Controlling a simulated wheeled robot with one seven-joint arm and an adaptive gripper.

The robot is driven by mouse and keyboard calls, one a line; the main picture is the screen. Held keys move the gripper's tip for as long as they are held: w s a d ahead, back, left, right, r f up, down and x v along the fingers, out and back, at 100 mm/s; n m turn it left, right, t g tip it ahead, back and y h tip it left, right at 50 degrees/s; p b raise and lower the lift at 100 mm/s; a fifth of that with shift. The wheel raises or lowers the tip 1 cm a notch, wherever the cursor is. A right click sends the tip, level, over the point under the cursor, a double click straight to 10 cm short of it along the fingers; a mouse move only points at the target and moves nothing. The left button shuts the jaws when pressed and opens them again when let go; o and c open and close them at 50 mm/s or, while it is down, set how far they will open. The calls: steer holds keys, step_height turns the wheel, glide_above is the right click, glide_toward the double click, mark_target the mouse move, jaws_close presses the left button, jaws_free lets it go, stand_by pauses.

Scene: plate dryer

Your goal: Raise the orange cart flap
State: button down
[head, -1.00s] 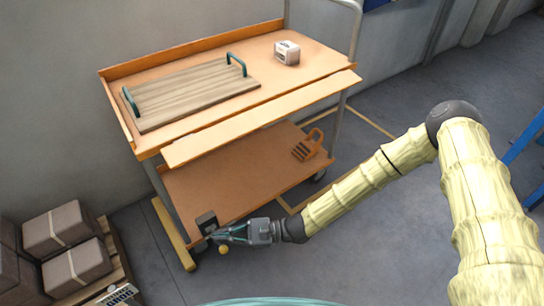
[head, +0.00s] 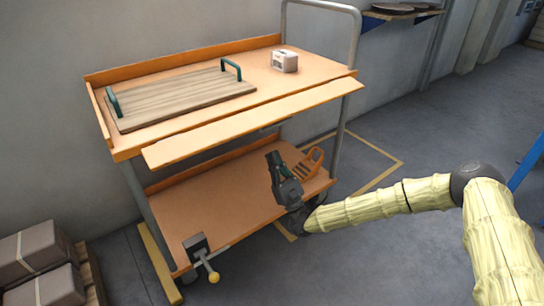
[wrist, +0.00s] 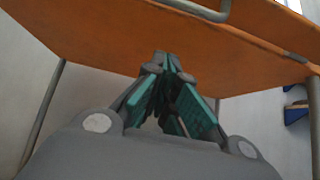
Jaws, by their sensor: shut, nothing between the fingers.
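The orange cart flap (head: 250,124) is the long, narrow panel along the front edge of the cart's top. It hangs out from the edge, sloping slightly down. My gripper (head: 272,158) is below the flap's right half and above the lower shelf, pointing up, with a visible gap to the flap. In the wrist view, my gripper (wrist: 167,60) has its fingers together and empty, aimed at an orange underside (wrist: 110,45). I cannot tell whether that underside is the flap or the top shelf. A grey bar (wrist: 195,10) crosses above the fingertips.
On the cart top (head: 190,67) are a wooden board (head: 180,98) with green handles and a white box (head: 285,61). An orange slotted holder (head: 308,165) stands on the lower shelf (head: 215,205) beside my gripper. A dark clamp with yellow knob (head: 213,277) is at front left.

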steer(key=b+x, duration=0.3)
steer(key=x, duration=0.6)
steer(key=shift+s+d+r+b, duration=0.3)
steer(key=shift+s+d, duration=0.2)
steer(key=shift+s, duration=0.3)
steer(key=shift+s+d+r+b, duration=0.2)
steer(key=shift+s+d+r, duration=0.3)
steer(key=shift+s, duration=0.3)
steer(key=shift+d+f, duration=0.1)
steer(key=shift+s+p, duration=0.1)
steer(key=shift+p, duration=0.65)
